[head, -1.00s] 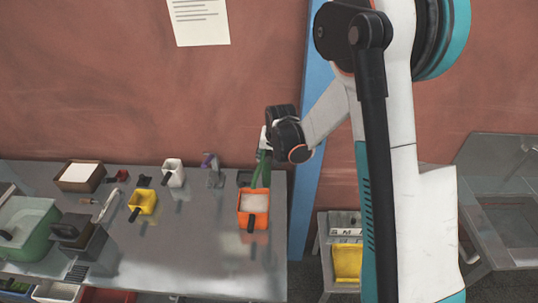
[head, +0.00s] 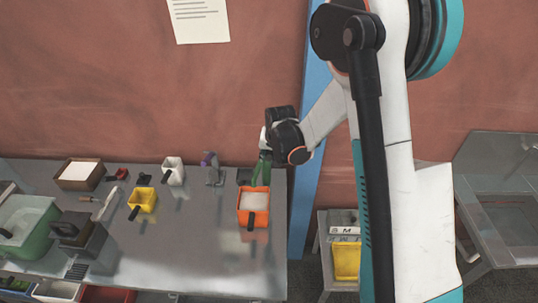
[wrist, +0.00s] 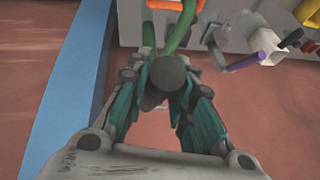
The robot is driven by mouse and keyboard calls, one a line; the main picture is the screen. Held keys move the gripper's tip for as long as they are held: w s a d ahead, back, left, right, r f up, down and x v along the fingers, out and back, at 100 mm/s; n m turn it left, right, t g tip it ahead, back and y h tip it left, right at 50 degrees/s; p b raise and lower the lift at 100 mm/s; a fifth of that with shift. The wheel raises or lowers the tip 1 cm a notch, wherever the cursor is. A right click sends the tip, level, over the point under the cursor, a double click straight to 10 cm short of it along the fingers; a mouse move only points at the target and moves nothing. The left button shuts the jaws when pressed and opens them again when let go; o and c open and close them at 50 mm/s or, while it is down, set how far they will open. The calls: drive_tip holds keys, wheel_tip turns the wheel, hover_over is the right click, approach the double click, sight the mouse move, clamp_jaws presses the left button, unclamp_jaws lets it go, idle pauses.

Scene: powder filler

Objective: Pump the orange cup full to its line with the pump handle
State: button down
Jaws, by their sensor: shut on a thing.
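The orange cup (head: 254,218) stands near the right end of the metal bench and holds white powder. Its fill line cannot be made out. Green pump parts (head: 261,172) stand just behind it and reach to its back rim. My gripper (head: 265,143) is above these parts. In the wrist view, my gripper (wrist: 166,78) is shut on the dark round knob of the pump handle (wrist: 168,72). Green tubes (wrist: 178,35) show beyond it, and part of the orange cup (wrist: 175,4) shows at the top edge.
A blue post (head: 311,150) rises beside the bench's right end. The bench in front of the orange cup is clear.

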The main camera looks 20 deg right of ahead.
wheel_tip(320, 180, down, 10)
drive_tip(key=t+h+b, duration=0.1)
drive_tip(key=t+b, duration=0.4)
drive_tip(key=b, duration=1.2)
drive_tip(key=shift+s+f+t+h, duration=0.2)
drive_tip(key=shift+s+t+h, duration=0.1)
drive_tip(key=shift+s, duration=0.1)
drive_tip(key=shift+a+b, duration=0.1)
drive_tip(key=shift+b, duration=0.2)
drive_tip(key=c, duration=1.4)
unclamp_jaws()
drive_tip(key=shift+o, duration=0.2)
drive_tip(key=shift+r, duration=0.1)
drive_tip(key=v, duration=1.2)
